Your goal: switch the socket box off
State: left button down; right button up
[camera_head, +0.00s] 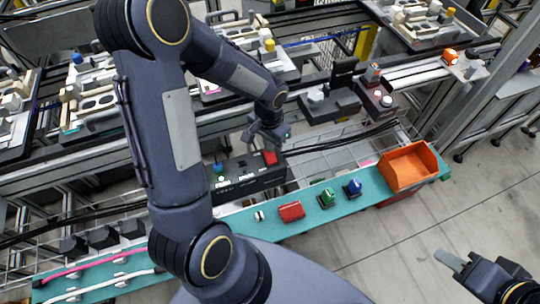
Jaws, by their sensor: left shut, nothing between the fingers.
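The socket box is a long black box (240,182) in the middle of the camera_head view, behind the teal shelf. My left gripper (280,139) is shut and empty, just above and behind the red switch. I cannot tell whether it touches the switch. My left upper arm hides part of the area left of the box. My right gripper (452,262) is at the lower right, far from the box; its finger opening is unclear.
The teal shelf (240,220) bears a red block (291,211), a green part (327,198), a blue part (353,187) and an orange bin (408,166). Black cables run behind it. A conveyor with loaded pallets lies beyond. Open floor (440,215) is at the right.

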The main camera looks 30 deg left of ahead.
pick_arm(q)
jog(key=shift+f+b, duration=0.8)
jog(key=shift+f, duration=0.15)
jog(key=shift+r, duration=0.15)
jog(key=shift+r+p, duration=2.75)
jog(key=shift+r, duration=0.7)
jog(key=s+d+r+n+t+h, duration=0.2)
jog(key=s+r, duration=0.6)
jog(key=s+d+r+n+t+h, duration=0.1)
jog(key=s+d+r+t, duration=0.1)
jog(key=s+r, duration=0.6)
jog(key=shift+s+n+t+h, duration=0.4)
jog(key=shift+s+t, duration=0.1)
jog(key=shift+t, duration=0.3)
